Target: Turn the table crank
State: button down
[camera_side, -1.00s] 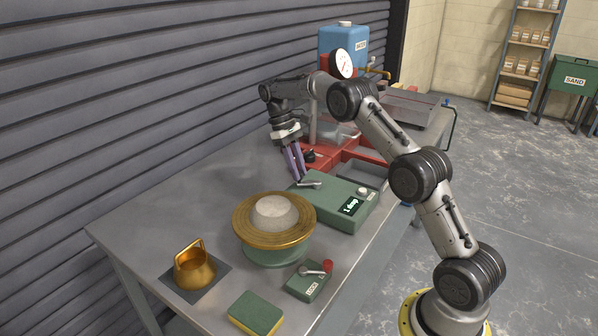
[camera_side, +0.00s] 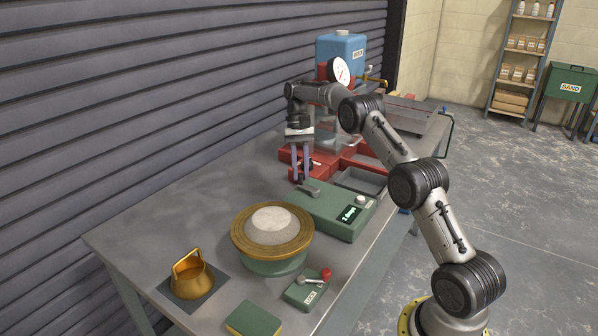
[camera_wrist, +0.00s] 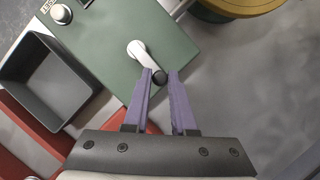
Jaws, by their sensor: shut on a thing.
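The table crank (camera_side: 311,190) is a pale grey arm on top of a green box (camera_side: 345,223) with a small lit display (camera_side: 350,213) that seems to read "2 drops". In the wrist view the crank arm (camera_wrist: 140,52) ends in a black knob (camera_wrist: 159,77). My gripper (camera_side: 302,179) points down at the crank's end, and in the wrist view its purple fingers (camera_wrist: 161,73) are shut on the knob, one on each side. The round brass-topped table (camera_side: 240,239) stands in front of the box and carries a low pale mortar mound (camera_side: 272,224).
A LOCK box (camera_side: 304,291) with a red-knobbed lever stands near the table's front edge. A brass cone mould (camera_side: 190,276) sits on a dark mat at front left, and a green-yellow sponge (camera_side: 253,319) lies nearby. A red rig with a gauge (camera_side: 339,71) stands behind my gripper.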

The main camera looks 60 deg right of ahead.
jog(key=shift+d+m, duration=0.2)
jog(key=shift+m, duration=0.1)
jog(key=c, duration=0.7)
grip_release()
jog(key=r, duration=0.4)
jog(key=shift+s+a, duration=0.15)
jog(key=shift+s, duration=0.1)
jog(key=shift+s+a+r, duration=1)
jog(key=shift+s+r, duration=0.5)
jog(key=shift+s, duration=0.5)
jog(key=shift+s+a+r, duration=0.95)
jog(key=shift+s+r, duration=0.55)
jog(key=shift+s, duration=0.55)
jog(key=shift+s+a+r, duration=1)
jog(key=shift+s+r, duration=0.5)
jog(key=shift+s, duration=0.5)
